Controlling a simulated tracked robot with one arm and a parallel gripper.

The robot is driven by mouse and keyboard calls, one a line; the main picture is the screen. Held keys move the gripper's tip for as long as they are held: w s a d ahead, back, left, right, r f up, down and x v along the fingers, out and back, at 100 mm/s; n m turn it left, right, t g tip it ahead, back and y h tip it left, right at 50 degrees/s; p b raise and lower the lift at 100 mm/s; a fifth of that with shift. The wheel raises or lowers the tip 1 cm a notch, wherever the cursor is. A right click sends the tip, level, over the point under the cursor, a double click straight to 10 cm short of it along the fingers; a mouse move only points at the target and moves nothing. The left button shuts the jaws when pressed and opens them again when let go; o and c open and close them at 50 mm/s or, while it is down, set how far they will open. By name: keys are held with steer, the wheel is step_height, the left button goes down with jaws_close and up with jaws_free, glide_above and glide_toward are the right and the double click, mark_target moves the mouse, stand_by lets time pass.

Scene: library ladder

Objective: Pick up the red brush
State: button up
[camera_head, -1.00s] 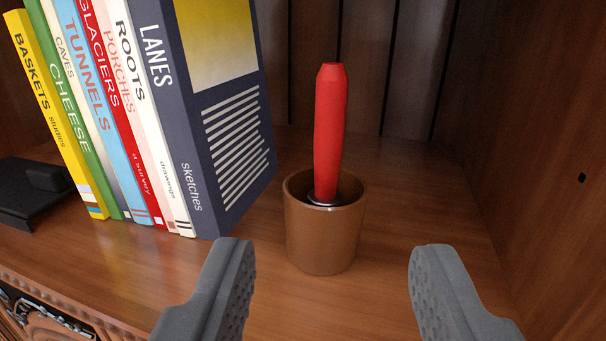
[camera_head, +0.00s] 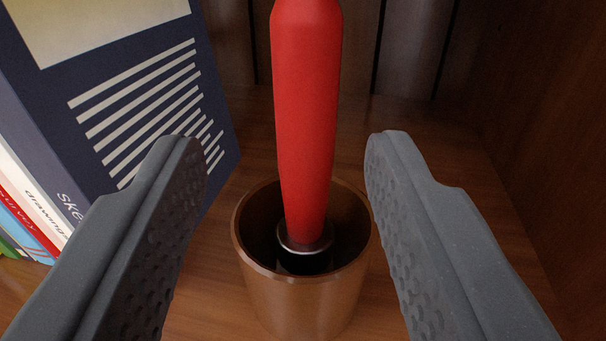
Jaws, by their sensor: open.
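The red brush (camera_head: 306,110) stands nearly upright in a brown cup (camera_head: 300,290), its red handle pointing up. A metal ring shows at the lower end of the handle, inside the cup; the part below it is dark and hard to make out. The handle's top is cut off by the upper picture edge. My gripper (camera_head: 284,155) is open, with one grey finger on each side of the brush and cup in the picture. I see no contact between the fingers and the handle.
A dark blue book (camera_head: 130,90) stands close to the left finger, with more books to its left. A wooden side wall (camera_head: 540,120) is at the right and a panelled back wall (camera_head: 410,50) is behind. Bare shelf shows right of the cup.

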mark_target(308, 140)
steer(key=shift+w+d+f+b, duration=0.1)
steer(key=shift+w+b, duration=0.05)
steer(key=shift+w, duration=1.2)
steer(key=shift+w+d+b, duration=0.1)
steer(key=shift+w+b, duration=0.05)
steer(key=shift+w, duration=1.15)
jaws_close()
